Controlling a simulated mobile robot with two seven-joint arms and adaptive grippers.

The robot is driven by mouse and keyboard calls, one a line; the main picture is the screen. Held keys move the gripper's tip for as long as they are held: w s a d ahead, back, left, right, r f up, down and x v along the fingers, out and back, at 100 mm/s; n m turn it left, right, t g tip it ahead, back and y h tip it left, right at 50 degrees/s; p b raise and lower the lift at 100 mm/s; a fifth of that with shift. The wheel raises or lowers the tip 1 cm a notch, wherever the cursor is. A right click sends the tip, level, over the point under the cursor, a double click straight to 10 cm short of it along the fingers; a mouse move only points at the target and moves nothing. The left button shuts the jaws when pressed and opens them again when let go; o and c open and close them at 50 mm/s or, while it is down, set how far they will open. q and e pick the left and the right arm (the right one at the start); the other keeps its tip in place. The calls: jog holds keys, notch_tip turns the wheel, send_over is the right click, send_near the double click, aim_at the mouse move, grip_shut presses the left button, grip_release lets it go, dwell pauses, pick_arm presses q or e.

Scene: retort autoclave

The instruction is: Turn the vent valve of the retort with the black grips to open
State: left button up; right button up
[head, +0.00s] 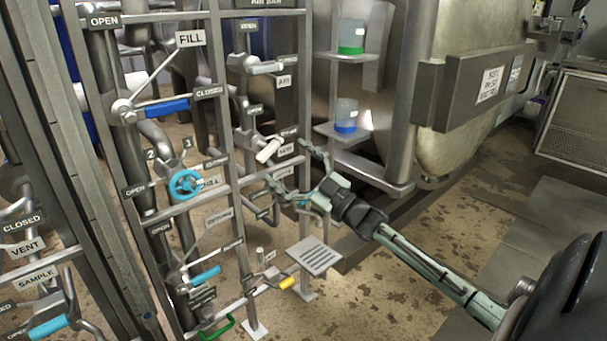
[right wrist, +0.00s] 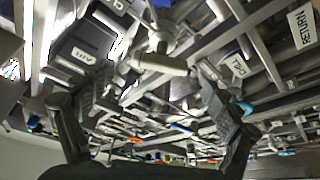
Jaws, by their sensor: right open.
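A valve with a pale cream lever (head: 268,151) sits on the pipe rack beside a sign that appears to read VENT (head: 286,151). The lever also shows in the right wrist view (right wrist: 158,65), lying crosswise ahead of and between the fingers. My right gripper (head: 285,162) is open and empty, just right of and below the lever, with no clear contact. Its fingers also show in the right wrist view (right wrist: 157,78). I cannot make out black grips on a retort. My left gripper is not in view.
The steel rack (head: 225,150) carries other levers close by, including a blue FILL lever (head: 166,106) and a blue handwheel (head: 186,184). A grey plate on a stand (head: 314,256) is below the gripper. The steel vessel (head: 465,60) stands right. Floor at lower right is open.

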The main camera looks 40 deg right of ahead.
jog(key=v, duration=0.6)
jog(key=shift+s, duration=0.15)
jog(key=shift+c, duration=0.4)
dwell(0.5)
